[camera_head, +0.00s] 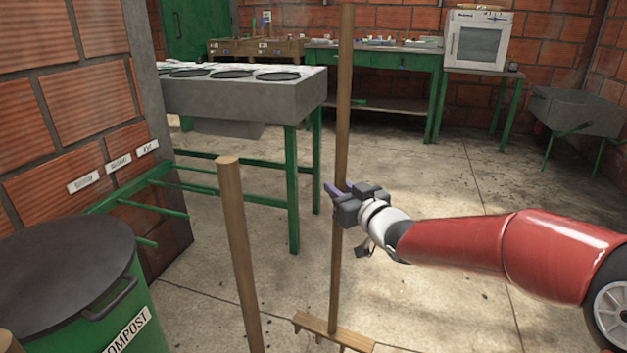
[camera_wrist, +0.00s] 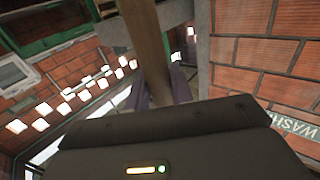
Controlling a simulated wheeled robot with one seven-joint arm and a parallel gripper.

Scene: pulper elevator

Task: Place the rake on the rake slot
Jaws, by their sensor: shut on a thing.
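The rake (camera_head: 342,90) is upright, with a long wooden handle and a toothed wooden head (camera_head: 333,332) at the bottom, near the floor; I cannot tell whether it touches. My gripper (camera_head: 338,192) is shut on the handle around its middle. In the wrist view the handle (camera_wrist: 147,40) runs up between the purple fingers of my gripper (camera_wrist: 160,92). A green rack (camera_head: 125,190) with several projecting bars is at the left brick wall, under small white labels (camera_head: 118,163) too small to read. The rack is left of the rake, apart from it. Which slot is the rake's cannot be told.
Another upright wooden handle (camera_head: 238,250) stands between the rake and the rack, its lower end out of view. A green compost bin (camera_head: 125,305) with a dark lid is at lower left. A grey concrete table (camera_head: 240,100) stands behind. The floor at right is open.

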